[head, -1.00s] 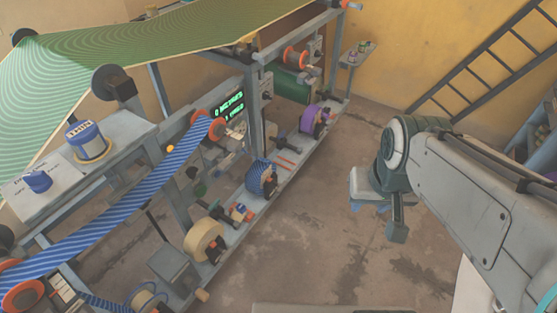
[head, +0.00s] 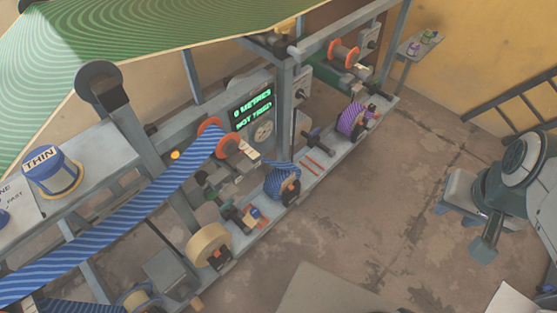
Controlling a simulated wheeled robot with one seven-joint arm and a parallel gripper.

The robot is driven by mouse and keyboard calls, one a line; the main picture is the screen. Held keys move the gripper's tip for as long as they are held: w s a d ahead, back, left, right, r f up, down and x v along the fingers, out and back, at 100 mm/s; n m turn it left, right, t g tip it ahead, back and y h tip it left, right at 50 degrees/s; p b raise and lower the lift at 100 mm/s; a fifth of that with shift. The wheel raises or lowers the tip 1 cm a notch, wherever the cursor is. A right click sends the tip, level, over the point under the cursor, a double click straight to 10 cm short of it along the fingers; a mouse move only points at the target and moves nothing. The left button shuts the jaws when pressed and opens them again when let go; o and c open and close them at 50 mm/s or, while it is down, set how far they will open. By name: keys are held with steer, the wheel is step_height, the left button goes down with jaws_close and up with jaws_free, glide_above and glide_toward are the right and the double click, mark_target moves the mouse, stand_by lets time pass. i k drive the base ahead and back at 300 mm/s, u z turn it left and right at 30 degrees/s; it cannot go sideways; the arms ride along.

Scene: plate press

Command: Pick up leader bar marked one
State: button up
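No bar with a readable "one" shows in the head view. Two thin orange-red bars (head: 314,161) lie side by side on the low grey ledge of the press, between the blue striped roll (head: 281,182) and the purple striped roll (head: 352,120). They are too small to show any marking. My gripper (head: 464,226) hangs over the open floor at the right, well apart from the bars and the press. Its fingers point down and away, and I cannot tell whether they are open.
The press frame carries a blue striped web (head: 120,235), a cream roll (head: 209,246) and a green display (head: 253,110) reading "0 metres". A blue pot (head: 52,172) marked "THIN" stands at left. A small shelf (head: 415,47) holds tins. A ladder (head: 515,97) leans at right. Floor before the press is clear.

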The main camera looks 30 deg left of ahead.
mark_target(255, 214)
steer(key=u, duration=0.6)
steer(key=i, duration=0.8)
steer(key=u, duration=0.8)
